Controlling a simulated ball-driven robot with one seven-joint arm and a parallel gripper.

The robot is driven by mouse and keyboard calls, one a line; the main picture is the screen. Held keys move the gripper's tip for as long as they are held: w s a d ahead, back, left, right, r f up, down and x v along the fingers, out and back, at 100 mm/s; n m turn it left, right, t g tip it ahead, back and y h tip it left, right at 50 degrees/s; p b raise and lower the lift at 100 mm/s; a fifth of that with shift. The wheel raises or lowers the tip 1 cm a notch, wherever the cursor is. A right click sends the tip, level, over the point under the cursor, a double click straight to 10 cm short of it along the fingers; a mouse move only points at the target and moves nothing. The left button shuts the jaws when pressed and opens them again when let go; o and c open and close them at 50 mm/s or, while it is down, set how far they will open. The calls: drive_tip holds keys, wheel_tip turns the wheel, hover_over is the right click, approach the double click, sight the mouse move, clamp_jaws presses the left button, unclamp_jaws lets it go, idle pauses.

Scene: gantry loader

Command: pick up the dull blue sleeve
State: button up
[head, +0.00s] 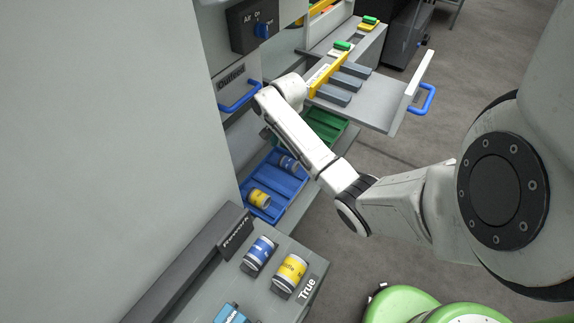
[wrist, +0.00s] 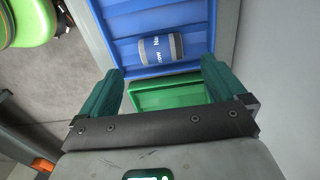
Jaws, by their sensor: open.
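The dull blue sleeve (head: 289,163) lies on its side in the far part of a blue tray (head: 270,214). In the wrist view the sleeve (wrist: 161,48) shows a dull blue band with pale lettering and grey ends, inside the blue tray (wrist: 120,45). My gripper (wrist: 162,68) is open and empty, its two dark green fingers spread. In the picture the sleeve sits just beyond the fingertips, between their lines, and apart from them. The head view mostly hides the gripper behind my arm.
A yellow sleeve (head: 259,199) lies in the same blue tray. A green tray (head: 325,127) adjoins it. An open drawer (head: 379,108) juts out above.

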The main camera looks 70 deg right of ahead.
sight(288, 161)
drive_tip(key=shift+f+b, duration=0.4)
drive_tip(key=shift+f, duration=3.5)
drive_tip(key=shift+c, duration=0.4)
drive_tip(key=c, duration=1.1)
